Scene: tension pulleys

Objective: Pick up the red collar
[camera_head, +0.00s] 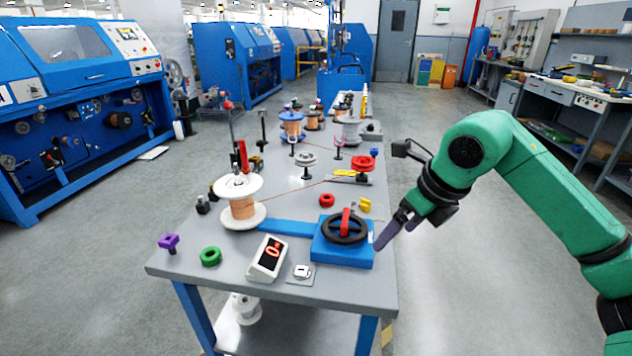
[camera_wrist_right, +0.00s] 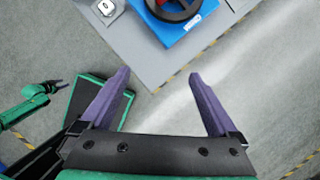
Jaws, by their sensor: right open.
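The red collar (camera_head: 326,200) is a small red ring lying flat on the grey table, behind the blue base with the black handwheel. It does not show in the right wrist view. My right gripper (camera_head: 393,234) is off the table's right edge, beside the blue base and to the right of the collar, well apart from it. In the right wrist view its two purple fingers (camera_wrist_right: 159,75) are spread wide with nothing between them. A green arm with a small dark gripper (camera_wrist_right: 55,87), which looks like my left, shows at the left of that view, too small to read.
The blue base (camera_head: 343,254) with its handwheel stands at the table's (camera_head: 200,276) front right. A copper spool (camera_head: 238,202), a green ring (camera_head: 210,256), a white display (camera_head: 267,258), a purple part (camera_head: 168,242) and yellow pieces (camera_head: 365,204) stand around. A red pulley (camera_head: 363,162) is farther back.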

